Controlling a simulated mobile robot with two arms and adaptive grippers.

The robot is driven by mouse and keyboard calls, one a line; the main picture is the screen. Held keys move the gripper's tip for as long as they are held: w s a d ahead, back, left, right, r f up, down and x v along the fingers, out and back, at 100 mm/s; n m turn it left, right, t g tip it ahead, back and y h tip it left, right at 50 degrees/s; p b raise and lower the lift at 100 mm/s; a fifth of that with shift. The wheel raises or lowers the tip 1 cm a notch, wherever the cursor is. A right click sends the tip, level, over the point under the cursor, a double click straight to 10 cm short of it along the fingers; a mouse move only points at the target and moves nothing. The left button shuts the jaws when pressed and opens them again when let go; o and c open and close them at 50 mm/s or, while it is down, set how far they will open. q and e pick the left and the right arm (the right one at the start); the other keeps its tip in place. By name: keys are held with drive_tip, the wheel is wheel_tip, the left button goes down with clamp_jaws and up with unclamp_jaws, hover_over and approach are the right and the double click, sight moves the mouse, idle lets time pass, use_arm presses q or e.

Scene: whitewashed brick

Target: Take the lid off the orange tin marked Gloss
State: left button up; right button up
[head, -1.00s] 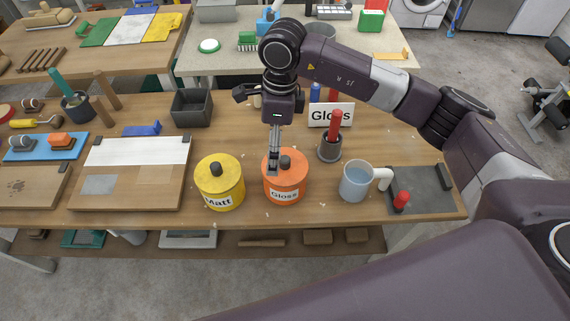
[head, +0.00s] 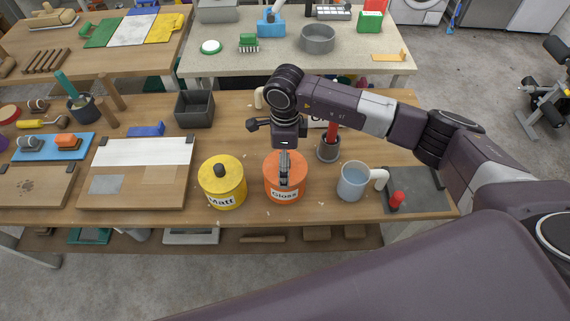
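The orange tin marked Gloss (head: 284,195) stands upright near the front edge of the workbench, with its orange lid (head: 270,166) sitting on top. My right gripper (head: 285,180) points down over the middle of that lid. Its fingers are at the lid's dark knob and hide most of it. I cannot tell whether they are closed on the knob or still apart around it. The yellow tin marked Matt (head: 222,190) stands just left, with its lid and dark knob on. My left gripper is not in view.
A blue-grey mug (head: 353,182) and a dark tray (head: 425,192) are to the right. A dark pot (head: 328,151) with a red-handled tool stands behind right, near a Gloss sign. A wooden board (head: 130,190) lies left; an open grey bin (head: 194,108) stands behind.

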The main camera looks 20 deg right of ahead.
drive_tip(key=shift+s+r, duration=0.1)
drive_tip(key=c, duration=2.2)
clamp_jaws()
